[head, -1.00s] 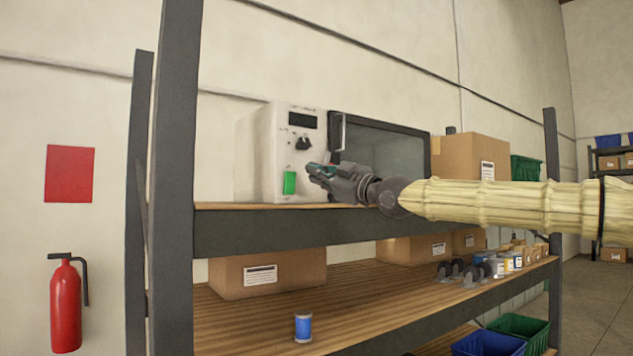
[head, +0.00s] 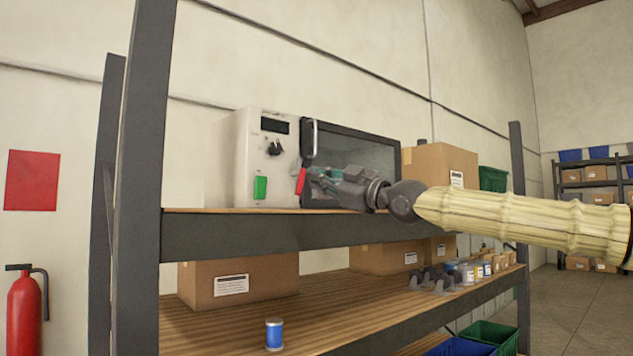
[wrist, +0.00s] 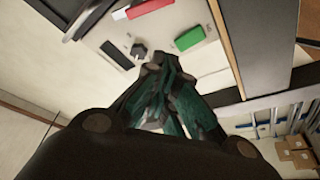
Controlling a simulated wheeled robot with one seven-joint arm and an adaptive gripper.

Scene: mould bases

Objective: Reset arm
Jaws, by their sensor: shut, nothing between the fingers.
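My gripper (head: 318,180) is in front of the machine on the upper shelf, at the end of my arm reaching in from the right. Its fingers are together and empty. In the wrist view my gripper (wrist: 152,68) points at the machine's control panel, its tips near a dark knob (wrist: 138,49) in the picture. The white machine (head: 229,160) has a green button (head: 260,187), a black knob (head: 274,148), a small dark display and a dark glass door (head: 365,150) with a handle. A red piece (head: 301,181) shows beside the gripper. Whether the gripper touches anything is unclear.
The shelf's dark upright (head: 145,150) stands at left. Cardboard boxes (head: 425,165) sit on both levels. A blue can (head: 274,335) stands on the lower shelf, with several small jars further right. Green and blue bins are below. A fire extinguisher (head: 24,310) is at far left.

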